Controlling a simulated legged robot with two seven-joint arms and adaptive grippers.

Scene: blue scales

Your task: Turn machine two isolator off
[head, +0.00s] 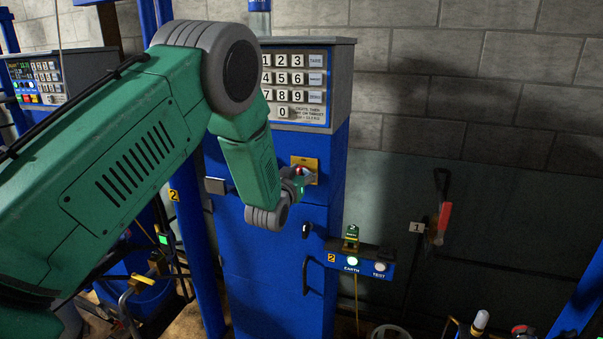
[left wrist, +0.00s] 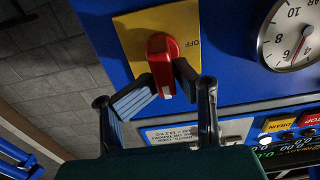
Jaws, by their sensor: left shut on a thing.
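The machine two isolator is a red handle (left wrist: 161,62) on a yellow plate (left wrist: 133,38) marked OFF at its right side in the left wrist view. In the head view the yellow plate (head: 312,164) sits on the blue cabinet below the keypad. My left gripper (left wrist: 163,86) is shut on the red handle, one dark finger on each side. The handle's long side runs roughly up and down in the left wrist view. In the head view my left gripper (head: 301,175) reaches the plate and partly hides the handle. My right gripper is not in view.
The blue cabinet (head: 265,245) has a keypad (head: 291,82) above the isolator. An earth and test box (head: 361,263) marked 2 juts out at the right. A pressure gauge (left wrist: 291,33) is beside the plate. Another machine (head: 50,78) stands at the left.

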